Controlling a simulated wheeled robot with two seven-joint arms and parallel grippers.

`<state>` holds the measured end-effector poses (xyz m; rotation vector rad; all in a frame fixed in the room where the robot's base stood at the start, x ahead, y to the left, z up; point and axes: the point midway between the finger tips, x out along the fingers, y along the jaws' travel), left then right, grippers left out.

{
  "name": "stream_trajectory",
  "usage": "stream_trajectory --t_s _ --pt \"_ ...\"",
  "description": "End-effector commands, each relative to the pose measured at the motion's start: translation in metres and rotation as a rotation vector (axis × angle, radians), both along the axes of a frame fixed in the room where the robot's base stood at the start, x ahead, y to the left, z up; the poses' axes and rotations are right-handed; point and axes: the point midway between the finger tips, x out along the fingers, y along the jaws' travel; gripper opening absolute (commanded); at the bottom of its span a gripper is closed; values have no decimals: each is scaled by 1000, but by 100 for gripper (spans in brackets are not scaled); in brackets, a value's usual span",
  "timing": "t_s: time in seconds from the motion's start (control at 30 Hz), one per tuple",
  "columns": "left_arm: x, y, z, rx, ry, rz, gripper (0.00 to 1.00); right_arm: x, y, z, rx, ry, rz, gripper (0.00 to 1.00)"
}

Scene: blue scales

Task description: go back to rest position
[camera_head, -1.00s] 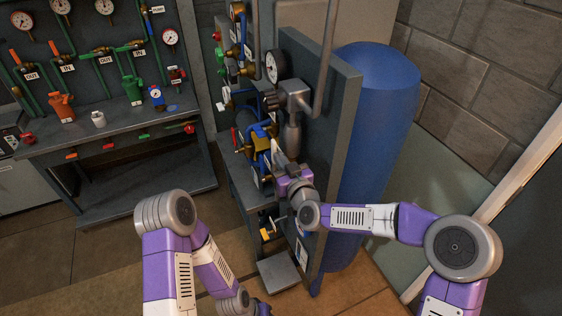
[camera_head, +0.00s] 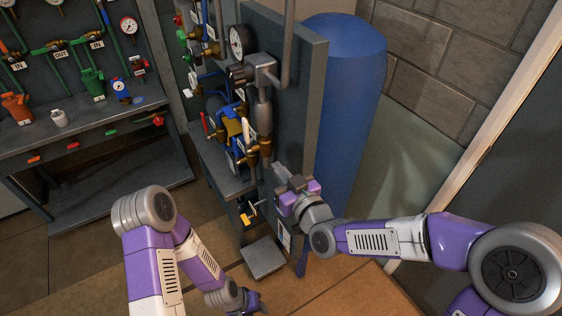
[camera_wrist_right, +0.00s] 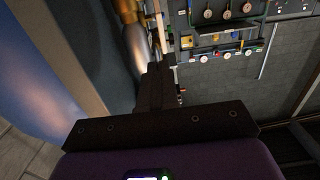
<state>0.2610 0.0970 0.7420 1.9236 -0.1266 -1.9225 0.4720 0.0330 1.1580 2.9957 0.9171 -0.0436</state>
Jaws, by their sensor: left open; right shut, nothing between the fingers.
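My right gripper (camera_head: 280,172) is shut and empty. In the head view it hangs just right of the brass and blue valve fittings (camera_head: 238,135) on the dark panel stand. A small gap seems to lie between it and the pipe above. In the right wrist view its closed dark fingers (camera_wrist_right: 156,85) point toward the pipework. My left gripper (camera_head: 258,308) is low at the bottom edge of the head view, above the floor, partly cut off. Its fingers are too small to make out clearly, with nothing seen in them.
A blue tank (camera_head: 350,100) stands behind the grey panel (camera_head: 297,90). A workbench (camera_head: 90,135) with gauges and valves is at left. A grey step plate (camera_head: 263,258) sits low in front of the stand. Open floor lies at the bottom left.

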Motion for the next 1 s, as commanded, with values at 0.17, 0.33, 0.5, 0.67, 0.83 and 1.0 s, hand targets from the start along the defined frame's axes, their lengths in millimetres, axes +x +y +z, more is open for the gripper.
stream_trajectory --t_s 0.17,0.33,0.5,0.67,0.83,1.0 --pt "0 0 0 0 0 0 43 -2 -1 0 -1 1 0 0" --pt "0 0 0 0 0 0 43 2 -8 -28 -1 83 -11 0" --pt "0 0 0 0 0 0 43 -1 -33 -129 -3 391 -56 0" --pt "0 0 0 0 0 0 43 -37 -65 -244 1 772 -130 0" --pt "0 0 0 0 0 0 43 -108 -97 -343 5 1169 -229 0" --pt "0 0 0 0 0 0 43 -177 -120 -397 4 1461 -320 0"
